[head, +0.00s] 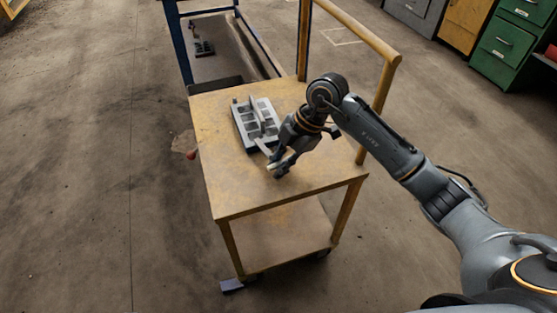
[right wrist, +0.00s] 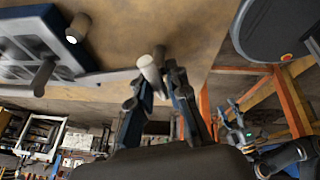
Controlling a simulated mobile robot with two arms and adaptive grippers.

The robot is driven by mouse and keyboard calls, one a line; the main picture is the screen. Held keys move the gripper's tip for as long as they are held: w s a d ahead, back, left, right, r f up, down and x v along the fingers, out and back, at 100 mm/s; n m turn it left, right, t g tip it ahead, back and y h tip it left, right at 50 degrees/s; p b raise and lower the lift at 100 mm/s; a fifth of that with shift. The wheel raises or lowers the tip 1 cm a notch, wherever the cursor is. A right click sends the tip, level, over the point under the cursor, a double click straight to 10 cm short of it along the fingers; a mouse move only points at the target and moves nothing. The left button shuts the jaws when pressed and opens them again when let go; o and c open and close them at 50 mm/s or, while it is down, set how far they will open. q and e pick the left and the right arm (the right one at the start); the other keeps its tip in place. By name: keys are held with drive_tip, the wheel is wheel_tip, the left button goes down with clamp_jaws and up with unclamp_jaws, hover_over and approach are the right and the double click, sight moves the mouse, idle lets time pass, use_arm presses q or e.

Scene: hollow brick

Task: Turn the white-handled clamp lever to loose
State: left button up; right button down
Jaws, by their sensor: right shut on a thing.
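A grey slotted fixture (head: 257,122) on a dark base lies on the yellow cart top; part of it shows at upper left in the right wrist view (right wrist: 22,48). A grey lever bar runs from it toward my right gripper (head: 277,168). In the right wrist view, the lever's white handle (right wrist: 149,70) stands between the fingertips of my right gripper (right wrist: 158,84), which is shut on it. Seen from the head, the gripper mostly hides the handle. My left gripper (right wrist: 233,118) appears small at the right of the wrist view, too small to read its fingers.
The cart top (head: 240,195) is bare in front of the fixture. A yellow push rail (head: 362,33) rises at the cart's back right. Green cabinets (head: 503,42) are far off at the upper right.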

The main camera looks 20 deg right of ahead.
drive_tip(key=n+g+p, duration=0.1)
drive_tip(key=n, duration=0.2)
drive_tip(key=n+g+p, duration=0.1)
drive_tip(key=n+p, duration=0.1)
drive_tip(key=n, duration=0.1)
drive_tip(key=shift+w+d+r+g, duration=0.1)
drive_tip(key=shift+d+r+g, duration=0.1)
drive_tip(key=shift+g, duration=0.1)
drive_tip(key=shift+n+g+h, duration=0.3)
drive_tip(key=shift+n, duration=0.7)
use_arm(q)
drive_tip(key=s+f+x, duration=0.1)
drive_tip(key=s+x, duration=0.1)
drive_tip(key=x, duration=1)
use_arm(e)
drive_tip(key=shift+f+n+g+h, duration=0.1)
drive_tip(key=shift+n+g+h, duration=0.25)
drive_tip(key=shift+n, duration=0.55)
drive_tip(key=shift+n+g, duration=0.35)
drive_tip(key=shift+n, duration=0.55)
drive_tip(key=shift+n+h+b, duration=0.35)
drive_tip(key=shift+n+h, duration=0.2)
drive_tip(key=shift+n, duration=0.45)
use_arm(q)
drive_tip(key=shift+r, duration=2.05)
use_arm(e)
drive_tip(key=shift+n+g+h, duration=0.3)
drive_tip(key=shift+n+g, duration=0.1)
drive_tip(key=shift+n, duration=0.5)
